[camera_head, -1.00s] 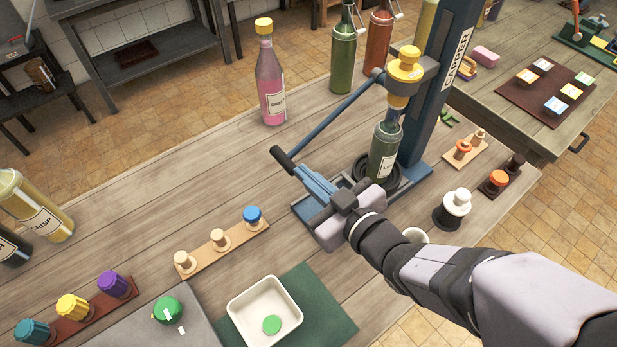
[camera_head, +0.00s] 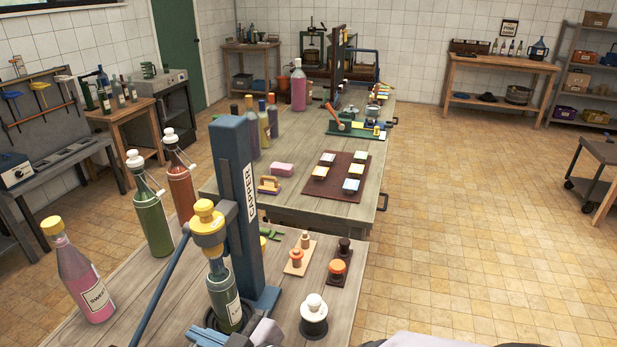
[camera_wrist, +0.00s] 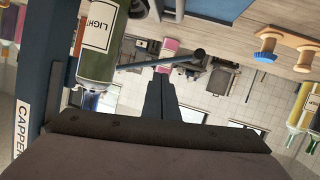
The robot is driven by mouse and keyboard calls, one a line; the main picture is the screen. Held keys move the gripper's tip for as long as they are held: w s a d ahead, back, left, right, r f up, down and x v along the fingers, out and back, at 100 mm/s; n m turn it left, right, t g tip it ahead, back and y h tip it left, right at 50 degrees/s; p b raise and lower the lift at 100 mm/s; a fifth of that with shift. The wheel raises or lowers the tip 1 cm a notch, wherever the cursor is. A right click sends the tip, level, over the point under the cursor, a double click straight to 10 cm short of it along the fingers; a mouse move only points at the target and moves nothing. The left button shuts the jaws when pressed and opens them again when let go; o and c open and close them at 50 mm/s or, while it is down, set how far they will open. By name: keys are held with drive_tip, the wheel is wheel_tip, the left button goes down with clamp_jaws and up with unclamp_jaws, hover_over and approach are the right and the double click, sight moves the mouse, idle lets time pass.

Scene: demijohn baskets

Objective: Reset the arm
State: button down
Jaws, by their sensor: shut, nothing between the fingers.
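My gripper shows at the bottom edge of the head view (camera_head: 208,338), mostly cut off by the frame, beside the foot of the blue capper. In the wrist view its fingers (camera_wrist: 161,97) are together with nothing between them. The capper (camera_head: 247,205) stands upright with a yellow head over a dark green bottle (camera_head: 225,300). The capper's lever (camera_head: 160,290) slants down to the left. In the wrist view the bottle (camera_wrist: 97,50), labelled "LIGHT", is left of the fingers, apart from them. The lever (camera_wrist: 165,62) crosses just beyond the fingertips in that picture; I cannot tell whether they touch.
A pink bottle (camera_head: 80,275), a green bottle (camera_head: 151,215) and a red bottle (camera_head: 181,180) stand left of the capper. Small stoppers on boards (camera_head: 298,258) and a white-topped stopper (camera_head: 314,312) stand to its right. The tiled floor further right is open.

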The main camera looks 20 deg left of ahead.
drive_tip(key=w+d+f+m+t+h+p, duration=0.2)
drive_tip(key=w+d+m+t+h, duration=0.45)
drive_tip(key=w+d, duration=1.35)
drive_tip(key=s+d+f+m+g+h+b, duration=0.1)
drive_tip(key=s+d+f+m+h, duration=0.15)
drive_tip(key=d, duration=0.55)
drive_tip(key=s+d+f+m+g+h, duration=0.1)
drive_tip(key=d+f+m+g+h, duration=0.15)
drive_tip(key=d, duration=0.45)
drive_tip(key=s+d+f+m+g+h+b, duration=0.1)
drive_tip(key=s+d+f+m+g, duration=0.15)
drive_tip(key=s+d, duration=0.4)
drive_tip(key=s+d+f+m+g+h, duration=0.1)
drive_tip(key=s+d+f+m+g, duration=0.2)
drive_tip(key=s, duration=0.6)
wheel_tip(320, 180, down, 60)
drive_tip(key=b, duration=6.1)
drive_tip(key=shift+s+r+g, duration=0.15)
drive_tip(key=shift+r+g, duration=0.1)
drive_tip(key=shift+g, duration=0.1)
drive_tip(key=shift+d, duration=0.1)
